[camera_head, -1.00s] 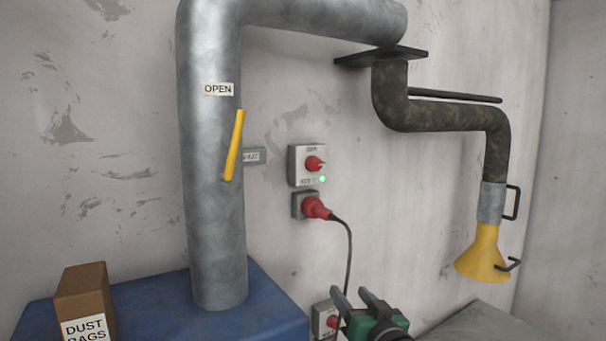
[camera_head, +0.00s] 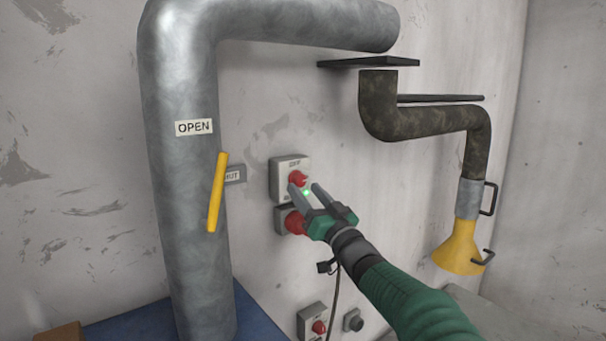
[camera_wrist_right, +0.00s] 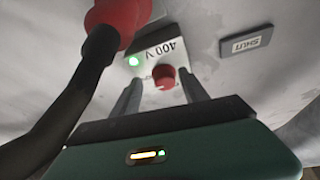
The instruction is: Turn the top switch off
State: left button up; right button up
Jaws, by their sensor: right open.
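The top switch is a light grey box (camera_head: 278,179) on the wall with a red knob (camera_head: 296,178) and a lit green lamp (camera_head: 306,193). My right gripper (camera_head: 306,189) is open in front of it, its fingers pointing at the knob. In the right wrist view the red knob (camera_wrist_right: 163,78) shows between and beyond the two fingertips, and I see no contact. The lamp is lit green there too (camera_wrist_right: 134,61), next to a "400 V" label. The fingers partly cover the box in the head view. My left gripper is not in view.
A red plug (camera_head: 294,222) sits in a socket just below the switch; its dark cable (camera_wrist_right: 62,110) crosses the wrist view's left. A lower switch box (camera_head: 311,322) is near the bottom. A thick grey pipe (camera_head: 180,170) with a yellow lever (camera_head: 217,192) stands left.

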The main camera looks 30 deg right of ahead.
jog(key=shift+w+r, duration=0.45)
jog(key=shift+w, duration=0.1)
jog(key=shift+w+r, duration=0.1)
jog(key=shift+r, duration=0.05)
jog(key=shift+s+a+r, duration=0.15)
jog(key=shift+s+a, duration=0.05)
jog(key=shift+s, duration=0.2)
jog(key=shift+w, duration=0.3)
jog(key=c, duration=0.7)
grip_shut()
